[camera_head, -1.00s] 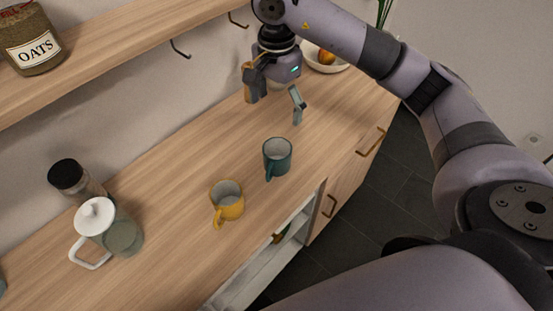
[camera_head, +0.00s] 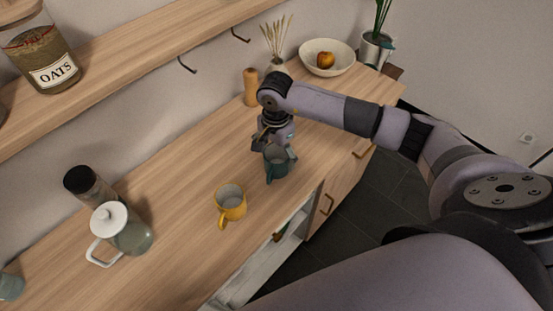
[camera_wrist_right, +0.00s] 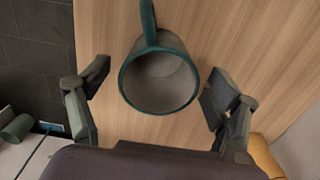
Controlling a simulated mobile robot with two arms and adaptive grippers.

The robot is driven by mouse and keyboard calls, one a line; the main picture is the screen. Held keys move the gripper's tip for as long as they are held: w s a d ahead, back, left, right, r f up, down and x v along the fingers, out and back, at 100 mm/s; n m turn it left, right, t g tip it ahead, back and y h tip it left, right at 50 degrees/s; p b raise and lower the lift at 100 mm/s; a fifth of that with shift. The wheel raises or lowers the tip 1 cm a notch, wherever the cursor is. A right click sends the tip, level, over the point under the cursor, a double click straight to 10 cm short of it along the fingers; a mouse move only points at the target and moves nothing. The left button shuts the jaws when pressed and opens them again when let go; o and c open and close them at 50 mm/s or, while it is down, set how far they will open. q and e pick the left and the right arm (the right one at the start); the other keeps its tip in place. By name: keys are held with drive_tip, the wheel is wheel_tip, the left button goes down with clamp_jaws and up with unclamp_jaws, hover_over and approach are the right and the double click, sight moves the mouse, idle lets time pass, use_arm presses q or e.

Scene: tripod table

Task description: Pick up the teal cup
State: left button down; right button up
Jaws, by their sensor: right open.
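The teal cup (camera_head: 277,166) stands upright on the wooden counter (camera_head: 180,170). In the right wrist view the cup (camera_wrist_right: 160,78) shows from above, empty and grey inside, with its handle toward the top of the picture. My right gripper (camera_head: 277,152) is open over the cup. In the right wrist view the open fingers of the right gripper (camera_wrist_right: 156,98) are on either side of the cup, with gaps between them and its wall. In the head view the gripper hides part of the cup's rim. My left gripper is not in view.
A yellow mug (camera_head: 231,204) stands near the teal cup. A glass pitcher with white lid (camera_head: 124,232) and a dark-lidded jar (camera_head: 88,186) stand left. A wooden grinder (camera_head: 251,87) and a fruit bowl (camera_head: 328,58) stand at the back. A shelf (camera_head: 130,62) overhangs.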

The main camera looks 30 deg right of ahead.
drive_tip(key=shift+f, duration=0.65)
drive_tip(key=shift+c, duration=0.5)
drive_tip(key=shift+r, duration=0.1)
drive_tip(key=c, duration=1.5)
drive_tip(key=shift+r, duration=0.1)
wheel_tip(320, 180, up, 20)
drive_tip(key=b, duration=0.4)
